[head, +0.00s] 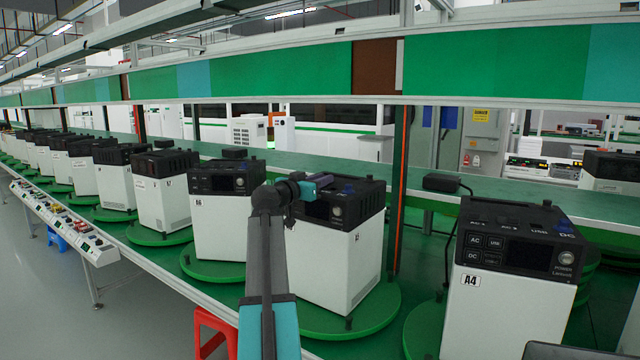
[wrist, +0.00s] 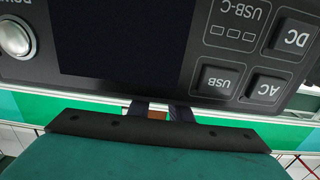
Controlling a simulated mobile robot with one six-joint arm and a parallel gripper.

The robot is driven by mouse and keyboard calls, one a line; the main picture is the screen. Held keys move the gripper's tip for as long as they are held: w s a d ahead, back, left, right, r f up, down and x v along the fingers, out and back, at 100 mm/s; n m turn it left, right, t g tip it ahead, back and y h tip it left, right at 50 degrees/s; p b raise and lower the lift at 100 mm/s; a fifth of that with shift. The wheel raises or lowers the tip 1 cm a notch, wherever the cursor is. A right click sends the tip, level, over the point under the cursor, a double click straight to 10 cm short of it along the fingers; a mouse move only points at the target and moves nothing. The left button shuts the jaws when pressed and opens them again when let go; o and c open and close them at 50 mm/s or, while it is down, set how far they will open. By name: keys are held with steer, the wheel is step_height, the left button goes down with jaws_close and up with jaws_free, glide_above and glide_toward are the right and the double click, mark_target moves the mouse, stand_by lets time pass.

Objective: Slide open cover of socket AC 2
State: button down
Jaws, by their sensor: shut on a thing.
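My gripper (head: 322,182) is at the top front edge of the black-topped white power station (head: 325,262) in the middle of the head view. In the wrist view, my two dark fingers (wrist: 161,112) reach past the upper edge of the station's black front panel (wrist: 205,45), which appears upside down. The jaws are shut on a small part at the top of the station, likely a socket cover. The cover of AC 2, its label and the fingertip contact are hidden, so I cannot tell how far it is open.
The station stands on a round green turntable (head: 352,318). Station A4 (head: 505,310) is to the right, and a row of similar stations (head: 225,232) runs left. An orange post (head: 399,160) rises behind. A red stool (head: 215,330) stands on the floor.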

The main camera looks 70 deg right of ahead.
steer(key=shift+d+r, duration=0.1)
steer(key=shift+r, duration=0.05)
steer(key=c, duration=1.6)
jaws_free()
steer(key=shift+d, duration=0.1)
steer(key=shift+b+v, duration=0.85)
steer(key=shift+v, duration=6.1)
